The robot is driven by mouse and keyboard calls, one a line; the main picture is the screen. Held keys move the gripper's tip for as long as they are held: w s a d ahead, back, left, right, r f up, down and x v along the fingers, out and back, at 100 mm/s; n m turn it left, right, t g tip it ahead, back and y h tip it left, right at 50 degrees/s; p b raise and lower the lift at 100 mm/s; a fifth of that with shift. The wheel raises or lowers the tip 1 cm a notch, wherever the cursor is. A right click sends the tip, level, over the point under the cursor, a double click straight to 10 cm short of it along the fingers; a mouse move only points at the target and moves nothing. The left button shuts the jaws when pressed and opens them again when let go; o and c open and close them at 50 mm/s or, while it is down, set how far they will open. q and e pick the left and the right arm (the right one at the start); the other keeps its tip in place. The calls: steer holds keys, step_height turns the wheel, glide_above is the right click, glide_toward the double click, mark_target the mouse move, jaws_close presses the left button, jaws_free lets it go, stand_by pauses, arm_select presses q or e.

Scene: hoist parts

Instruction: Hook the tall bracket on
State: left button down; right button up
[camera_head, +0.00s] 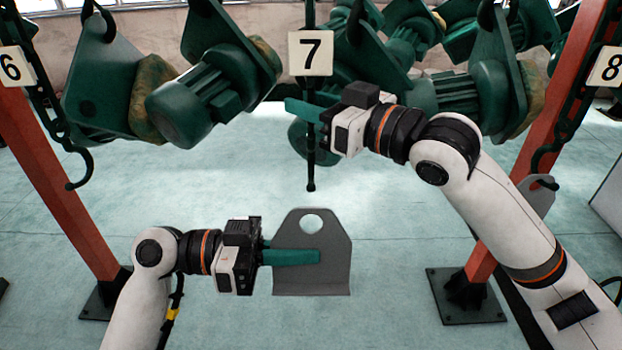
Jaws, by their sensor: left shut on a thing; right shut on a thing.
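The tall bracket, a grey plate (313,283) with a round hole near its rounded top, is upright in the lower middle. My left gripper (314,256) is shut on it from the left, green fingers across its face. A dark hook line (310,170) hangs below the number 7 sign (310,53), with its lower end above the bracket's hole in the picture. The hook's shape cannot be made out from here. My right gripper (292,106) comes from the right and is shut on this line below the sign. The bracket appears apart from the hook line.
Green motor units (212,90) hang behind and to both sides at the top. An empty hook (78,170) hangs under number 6 at left. A grey bracket (539,195) hangs at the number 8 hook. Red posts (62,190) stand at both sides.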

arm_select(q)
steer(key=shift+r, duration=0.15)
steer(key=w+n, duration=0.1)
steer(key=w, duration=0.5)
steer(key=shift+w+f, duration=0.35)
steer(key=shift+w, duration=0.05)
stand_by(0.6)
steer(key=shift+w+f, duration=0.2)
steer(key=shift+w, duration=0.55)
stand_by(0.3)
steer(key=shift+w+f, duration=0.15)
steer(key=shift+w, duration=0.15)
stand_by(0.6)
steer(key=shift+w+f, duration=0.15)
steer(key=shift+w, duration=0.15)
steer(key=shift+w+f, duration=0.1)
steer(key=shift+w, duration=0.2)
stand_by(0.4)
steer(key=shift+w+f+m, duration=0.15)
steer(key=shift+w+m, duration=0.15)
